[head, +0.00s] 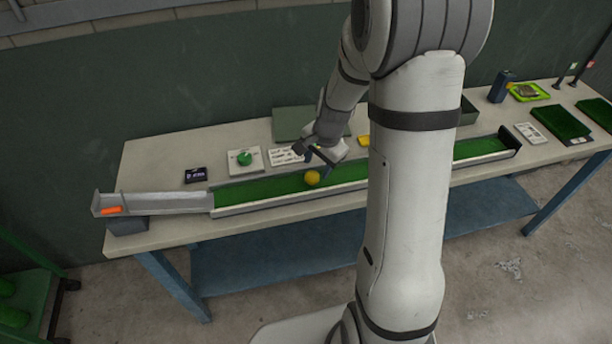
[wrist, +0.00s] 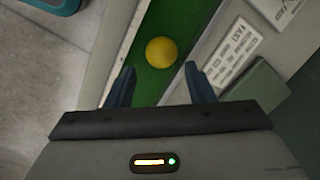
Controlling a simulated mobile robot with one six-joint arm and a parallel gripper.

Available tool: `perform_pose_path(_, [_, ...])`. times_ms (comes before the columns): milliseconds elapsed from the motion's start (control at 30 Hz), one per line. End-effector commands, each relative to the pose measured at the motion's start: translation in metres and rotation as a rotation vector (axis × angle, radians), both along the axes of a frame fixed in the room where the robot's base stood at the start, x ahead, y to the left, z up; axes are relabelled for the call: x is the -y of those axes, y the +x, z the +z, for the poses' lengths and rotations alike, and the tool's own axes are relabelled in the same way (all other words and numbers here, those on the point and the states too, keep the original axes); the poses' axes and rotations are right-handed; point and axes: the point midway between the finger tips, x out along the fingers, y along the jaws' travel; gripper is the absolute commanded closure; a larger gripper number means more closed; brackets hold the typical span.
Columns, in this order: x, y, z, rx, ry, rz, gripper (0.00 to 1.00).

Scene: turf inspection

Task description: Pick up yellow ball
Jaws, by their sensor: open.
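A yellow ball (head: 312,177) lies on the green turf of a long narrow channel (head: 262,190) on the table. In the wrist view the ball (wrist: 161,52) sits on the turf strip (wrist: 200,14), ahead of my fingertips and roughly midway between them. My gripper (wrist: 158,78) is open and empty, with its two dark fingers apart. In the head view my gripper (head: 322,160) is just above and beside the ball. The fingertips are small there, and I cannot tell the exact gap to the ball.
The channel has raised grey side walls, and a sloped grey ramp (head: 165,202) with an orange piece (head: 111,211) at its left end. Behind the channel are a green disc on a white card (head: 245,159) and a dark small box (head: 195,175). Green trays (head: 561,122) stand at right.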

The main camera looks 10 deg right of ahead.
Motion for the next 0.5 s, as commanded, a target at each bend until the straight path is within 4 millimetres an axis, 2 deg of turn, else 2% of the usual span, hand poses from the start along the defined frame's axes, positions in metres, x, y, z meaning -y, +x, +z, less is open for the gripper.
perform_pose_path(300, [-0.011,0.005,-0.04,-0.004,0.0,0.0,0.51])
perform_pose_path(500, [-0.012,0.007,-0.049,0.001,-0.001,0.002,0.51])
